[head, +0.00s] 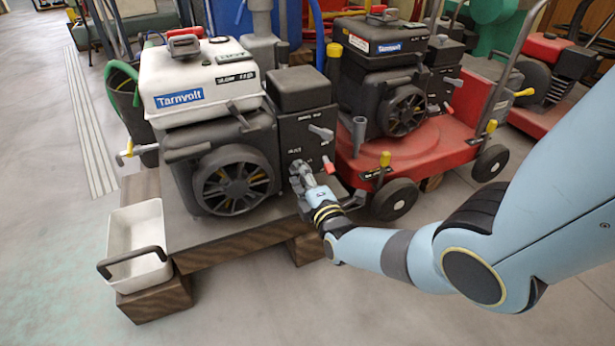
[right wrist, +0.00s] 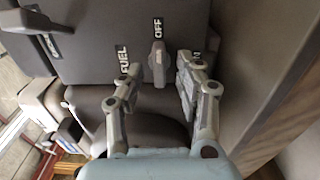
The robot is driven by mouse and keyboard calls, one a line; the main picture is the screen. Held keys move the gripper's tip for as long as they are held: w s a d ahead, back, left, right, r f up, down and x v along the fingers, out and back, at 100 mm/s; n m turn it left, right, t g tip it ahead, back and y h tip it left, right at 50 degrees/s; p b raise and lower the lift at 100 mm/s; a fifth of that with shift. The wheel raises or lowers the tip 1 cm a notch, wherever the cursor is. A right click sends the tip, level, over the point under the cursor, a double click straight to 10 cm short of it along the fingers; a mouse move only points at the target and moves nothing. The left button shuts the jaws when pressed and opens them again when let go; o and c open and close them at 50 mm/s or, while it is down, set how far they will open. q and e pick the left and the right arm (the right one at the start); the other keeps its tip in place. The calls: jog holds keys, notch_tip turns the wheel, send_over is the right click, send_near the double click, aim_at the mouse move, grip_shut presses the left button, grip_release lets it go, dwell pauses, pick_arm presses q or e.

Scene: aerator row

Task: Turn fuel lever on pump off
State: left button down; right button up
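The pump (head: 235,155) has a white tank marked Tarnvolt and a dark panel (head: 305,140) on its right side. In the right wrist view the panel carries a grey lever (right wrist: 157,63) beside the labels FUEL and OFF; a third label is partly hidden by a finger and seems to end in N. My right gripper (head: 303,182) is at the lower part of this panel. In the right wrist view its fingers (right wrist: 157,85) are spread, one on either side of the grey lever, with gaps showing. The fuel lever is hidden behind the gripper in the head view. My left gripper is out of view.
Another grey lever (head: 320,132) and a red lever (head: 327,165) stick out from the panel near my right gripper. A red wheeled cart (head: 440,140) with a second machine stands close on the right. A white bin (head: 136,240) is at the front left. The floor in front is clear.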

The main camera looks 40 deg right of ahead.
jog(key=v, duration=1.1)
jog(key=shift+s, duration=0.4)
jog(key=shift+a, duration=0.15)
